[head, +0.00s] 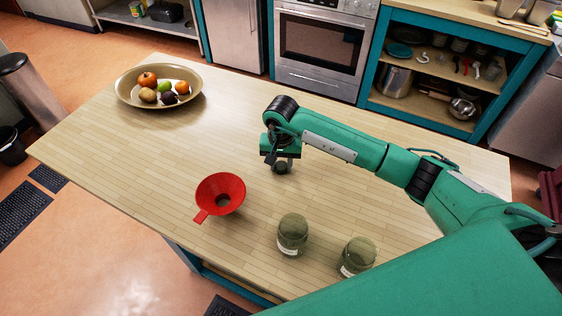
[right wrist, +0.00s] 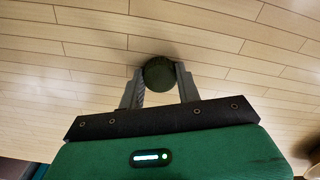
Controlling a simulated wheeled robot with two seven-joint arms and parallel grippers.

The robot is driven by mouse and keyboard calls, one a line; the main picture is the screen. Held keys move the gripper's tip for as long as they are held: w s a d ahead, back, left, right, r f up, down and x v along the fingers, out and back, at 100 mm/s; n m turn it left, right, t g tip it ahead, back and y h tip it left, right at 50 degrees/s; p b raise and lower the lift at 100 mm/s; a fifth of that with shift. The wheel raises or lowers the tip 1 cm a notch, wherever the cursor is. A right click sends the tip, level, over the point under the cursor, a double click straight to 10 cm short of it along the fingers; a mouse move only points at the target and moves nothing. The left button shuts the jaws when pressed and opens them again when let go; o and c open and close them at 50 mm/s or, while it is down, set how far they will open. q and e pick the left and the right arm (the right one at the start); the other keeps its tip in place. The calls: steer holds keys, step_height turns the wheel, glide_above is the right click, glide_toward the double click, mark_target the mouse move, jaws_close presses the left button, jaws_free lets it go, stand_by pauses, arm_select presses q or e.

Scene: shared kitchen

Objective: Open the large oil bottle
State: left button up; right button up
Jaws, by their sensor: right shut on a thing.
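My right gripper (head: 281,166) is over the middle of the wooden table, fingers pointing down. It is shut on a small dark green round thing (right wrist: 159,74), which sits between both fingertips in the right wrist view. It could be a cap or a stopper, but I cannot tell which. In the head view it shows just below the fingers, and I cannot tell whether it touches the table. I cannot make out a large oil bottle in either view. Two greenish glass containers with pale labels, a nearer one (head: 357,256) and another (head: 292,234), stand near the table's front edge. My left gripper is not in view.
A red funnel (head: 221,195) lies on the table (head: 130,150) to the left of the glass containers. A bowl (head: 127,96) of fruit stands at the far left. The table between bowl and gripper is clear. An oven (head: 320,50) and open shelves (head: 430,85) stand behind.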

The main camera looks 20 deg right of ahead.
mark_target(281, 166)
steer(key=shift+f, duration=0.1)
steer(key=o, duration=0.6)
steer(key=shift+f, duration=0.1)
steer(key=o, duration=0.4)
steer(key=shift+o, duration=0.2)
steer(key=shift+r, duration=0.3)
steer(key=shift+r+b, duration=0.3)
step_height(281, 166, up, 11)
steer(key=b, duration=0.3)
steer(key=shift+r, duration=0.2)
